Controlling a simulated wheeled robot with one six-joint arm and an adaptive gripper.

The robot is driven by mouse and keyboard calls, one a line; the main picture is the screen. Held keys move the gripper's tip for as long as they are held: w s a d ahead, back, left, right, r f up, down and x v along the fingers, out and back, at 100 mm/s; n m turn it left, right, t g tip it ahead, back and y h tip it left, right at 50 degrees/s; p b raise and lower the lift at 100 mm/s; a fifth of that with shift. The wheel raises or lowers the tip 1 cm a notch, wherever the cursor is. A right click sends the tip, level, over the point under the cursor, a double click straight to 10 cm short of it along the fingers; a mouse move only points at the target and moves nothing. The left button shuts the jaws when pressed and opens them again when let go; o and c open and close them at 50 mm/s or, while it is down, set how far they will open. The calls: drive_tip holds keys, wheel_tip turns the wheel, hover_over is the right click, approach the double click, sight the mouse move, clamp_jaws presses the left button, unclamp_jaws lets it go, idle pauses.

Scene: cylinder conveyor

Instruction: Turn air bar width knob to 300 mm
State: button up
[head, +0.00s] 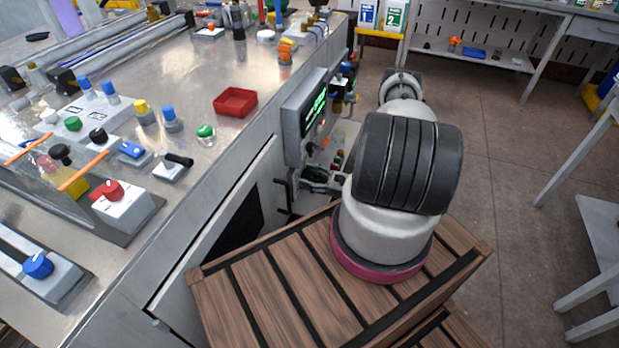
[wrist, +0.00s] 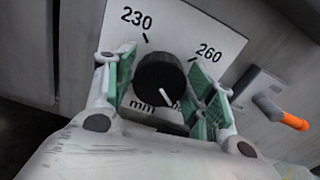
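The air bar width knob (wrist: 158,74) is black and round with a white pointer line, on a white plate (wrist: 215,40) marked 230, 260 and mm. The pointer faces down and slightly right in the wrist view. A marking below right of the knob is mostly hidden by a finger. My gripper (wrist: 163,84) has its green-padded fingers on either side of the knob, with gaps showing between pads and knob. In the head view my gripper (head: 319,180) reaches the machine's side, and the knob is hidden there.
A lever with an orange tip (wrist: 293,121) sticks out right of the plate. A display box with green text (head: 312,115) is mounted above my gripper. A slatted wooden platform (head: 265,305) lies below my arm. A red tray (head: 235,102) sits on the metal top.

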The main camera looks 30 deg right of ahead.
drive_tip(key=c, duration=0.5)
drive_tip(key=shift+m, duration=0.8)
drive_tip(key=o, duration=1)
drive_tip(key=v, duration=1.2)
drive_tip(key=shift+d, duration=0.1)
